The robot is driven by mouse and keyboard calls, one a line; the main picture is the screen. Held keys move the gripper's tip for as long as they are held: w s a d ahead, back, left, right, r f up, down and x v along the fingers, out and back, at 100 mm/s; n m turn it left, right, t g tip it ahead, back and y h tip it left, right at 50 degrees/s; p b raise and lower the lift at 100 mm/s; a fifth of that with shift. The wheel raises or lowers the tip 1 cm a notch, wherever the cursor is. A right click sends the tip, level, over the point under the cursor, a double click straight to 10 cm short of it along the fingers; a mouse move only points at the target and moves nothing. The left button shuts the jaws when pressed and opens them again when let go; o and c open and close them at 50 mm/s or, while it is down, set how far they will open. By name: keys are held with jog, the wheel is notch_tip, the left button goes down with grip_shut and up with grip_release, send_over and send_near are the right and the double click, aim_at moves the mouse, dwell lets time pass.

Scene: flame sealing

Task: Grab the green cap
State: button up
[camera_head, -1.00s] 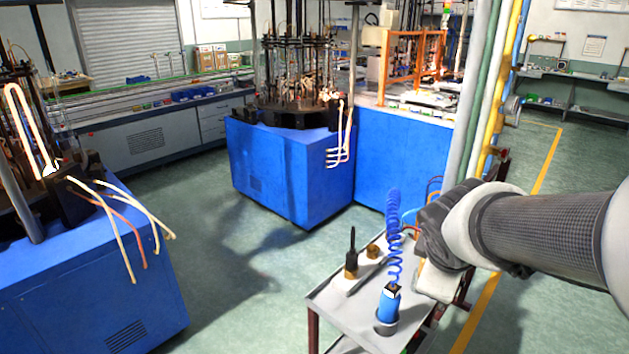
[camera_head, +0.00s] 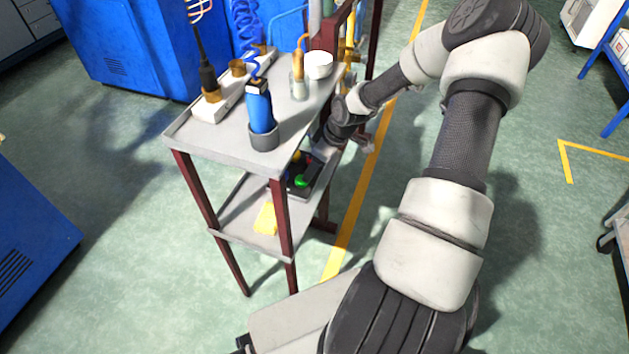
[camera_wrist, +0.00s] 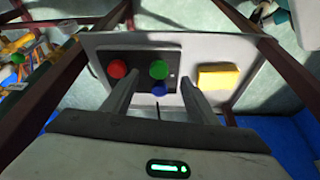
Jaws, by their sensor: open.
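The green cap (camera_wrist: 158,69) sits on a dark tray (camera_wrist: 172,58) on the lower shelf of the cart. It also shows in the head view (camera_head: 301,181). In the wrist view a red cap (camera_wrist: 117,69) is to its left and a blue cap (camera_wrist: 158,89) is just below it. My gripper (camera_wrist: 160,82) is open and empty. The green and blue caps appear between its two fingers, and the left finger is close to the red cap. I cannot tell how far the fingertips are from the green cap.
A yellow block (camera_head: 266,217) lies on the lower shelf (camera_head: 240,222). Dark red cart legs (camera_head: 281,220) and the top shelf (camera_head: 225,145) surround the space. A blue torch (camera_head: 260,108) stands in a grey holder on top. Open floor lies right of the cart.

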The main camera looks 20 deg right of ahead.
aim_at(302, 183)
jog(key=b+x, duration=0.1)
jog(key=x, duration=0.1)
jog(key=b+x, duration=0.1)
jog(key=x, duration=0.2)
jog(key=w+x, duration=0.1)
jog(key=x, duration=0.2)
jog(key=shift+w+a+r+b, duration=0.1)
jog(key=shift+w+a+b, duration=0.05)
jog(key=shift+a+b, duration=0.3)
jog(key=shift+c, duration=0.4)
jog(key=c, duration=1)
